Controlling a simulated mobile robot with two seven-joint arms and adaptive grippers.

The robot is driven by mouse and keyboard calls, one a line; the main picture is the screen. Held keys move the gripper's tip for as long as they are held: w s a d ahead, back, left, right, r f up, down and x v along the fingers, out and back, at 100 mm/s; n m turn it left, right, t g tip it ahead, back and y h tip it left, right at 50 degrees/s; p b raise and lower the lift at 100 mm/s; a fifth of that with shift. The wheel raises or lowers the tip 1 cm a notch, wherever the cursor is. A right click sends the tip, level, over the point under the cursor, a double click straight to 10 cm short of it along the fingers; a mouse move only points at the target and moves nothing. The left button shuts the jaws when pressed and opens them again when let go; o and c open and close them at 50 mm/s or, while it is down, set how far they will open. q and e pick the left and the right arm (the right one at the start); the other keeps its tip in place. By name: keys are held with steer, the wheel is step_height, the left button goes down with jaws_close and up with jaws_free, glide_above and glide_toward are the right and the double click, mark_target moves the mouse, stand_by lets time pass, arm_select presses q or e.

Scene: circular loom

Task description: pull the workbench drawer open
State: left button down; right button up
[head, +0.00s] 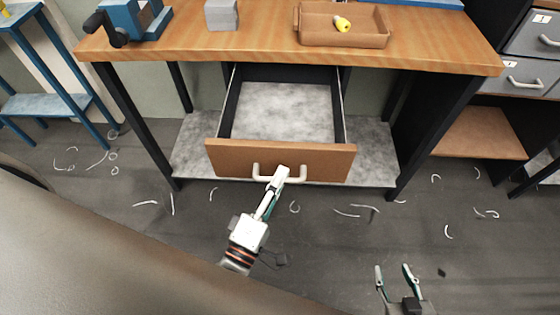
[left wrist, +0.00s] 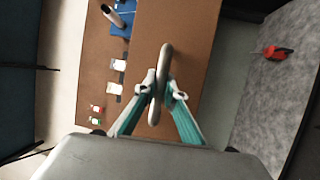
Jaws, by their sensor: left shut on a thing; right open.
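The workbench drawer (head: 226,158) stands pulled out from under the wooden workbench (head: 250,45). Its brown front and grey, apparently empty inside show in the head view. The pale bar handle (head: 257,173) is on the middle of the drawer front. My left gripper (head: 277,174) is shut on this handle. In the left wrist view its two fingers (left wrist: 160,92) close from both sides on the handle (left wrist: 165,58), beside the brown drawer front (left wrist: 185,45). My right gripper (head: 393,269) is open and empty, low over the floor, apart from the drawer.
On the bench top are a blue vise (head: 128,18), a grey block (head: 221,14) and a brown tray (head: 318,37) with a yellow item (head: 342,24). A grey lower shelf (head: 380,160) lies beneath. White curled scraps dot the floor (head: 330,240). Grey drawers (head: 525,75) stand at right.

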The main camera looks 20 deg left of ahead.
arm_select(q)
steer(key=shift+s+d, duration=0.1)
steer(key=shift+s, duration=0.25)
steer(key=c, duration=2.1)
jaws_free()
steer(key=v, duration=1.2)
